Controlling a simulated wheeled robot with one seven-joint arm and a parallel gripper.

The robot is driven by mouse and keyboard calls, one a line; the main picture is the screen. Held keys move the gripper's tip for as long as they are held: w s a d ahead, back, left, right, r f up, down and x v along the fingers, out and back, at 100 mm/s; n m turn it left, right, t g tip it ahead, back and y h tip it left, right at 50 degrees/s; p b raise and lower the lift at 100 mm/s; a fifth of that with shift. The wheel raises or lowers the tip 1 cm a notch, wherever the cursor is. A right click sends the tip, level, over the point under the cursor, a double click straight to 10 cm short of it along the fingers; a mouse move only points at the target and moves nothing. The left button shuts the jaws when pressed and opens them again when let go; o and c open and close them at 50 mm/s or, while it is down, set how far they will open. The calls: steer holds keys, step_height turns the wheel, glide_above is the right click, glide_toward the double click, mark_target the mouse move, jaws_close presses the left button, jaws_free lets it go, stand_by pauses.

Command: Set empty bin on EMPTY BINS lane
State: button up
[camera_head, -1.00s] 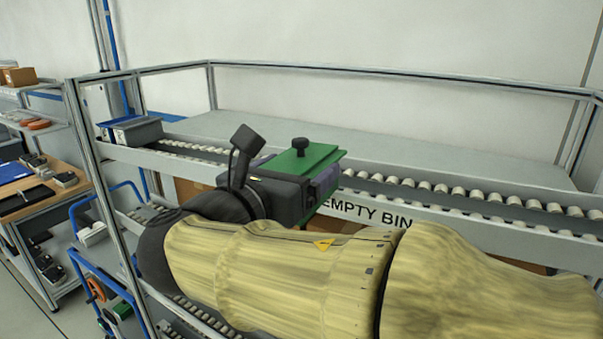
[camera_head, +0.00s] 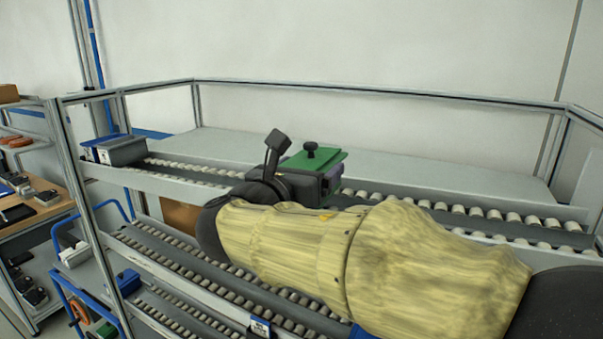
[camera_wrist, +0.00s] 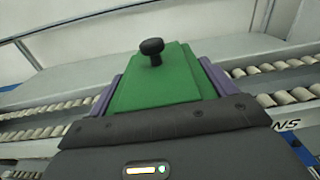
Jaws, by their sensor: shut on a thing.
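My gripper (camera_head: 312,180) is shut on a green, flat-topped piece (camera_head: 316,158) with a black knob. The piece also shows in the wrist view (camera_wrist: 160,85), with purple strips along both its sides. It is held over the upper roller lane (camera_head: 470,208); whether it touches the rollers cannot be told. In the wrist view, the end of the lane's lettering (camera_wrist: 286,125), "NS", shows at the right. A grey bin (camera_head: 122,151) with blue beside it sits at the left end of the upper lane. No empty bin is clearly seen in my gripper.
A pale flat panel (camera_head: 400,165) lies behind the upper lane, and a metal rail (camera_head: 350,92) runs above it. More roller lanes (camera_head: 190,270) lie below. At the left is a bench (camera_head: 35,222) with dark items. The rollers right of the held piece are clear.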

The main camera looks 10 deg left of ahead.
steer(key=x, duration=0.4)
steer(key=shift+w+p, duration=0.1)
steer(key=shift+p, duration=0.3)
steer(key=shift+w+d+f+b, duration=0.2)
steer(key=shift+w+f+b, duration=0.2)
steer(key=shift+w, duration=0.15)
steer(key=shift+s+f+b, duration=0.1)
steer(key=shift+f+b, duration=0.35)
steer(key=shift+s+f+b, duration=0.1)
steer(key=shift+f+b, duration=0.55)
steer(key=shift+f, duration=0.2)
steer(key=o, duration=0.9)
steer(key=shift+f, duration=0.1)
steer(key=shift+s, duration=0.1)
steer(key=shift+s+a+b, duration=0.1)
steer(key=shift+s+b, duration=0.15)
steer(key=shift+b, duration=0.05)
steer(key=r+b+v, duration=0.1)
steer(key=b+v, duration=0.5)
steer(key=v, duration=1)
steer(key=shift+s, duration=0.4)
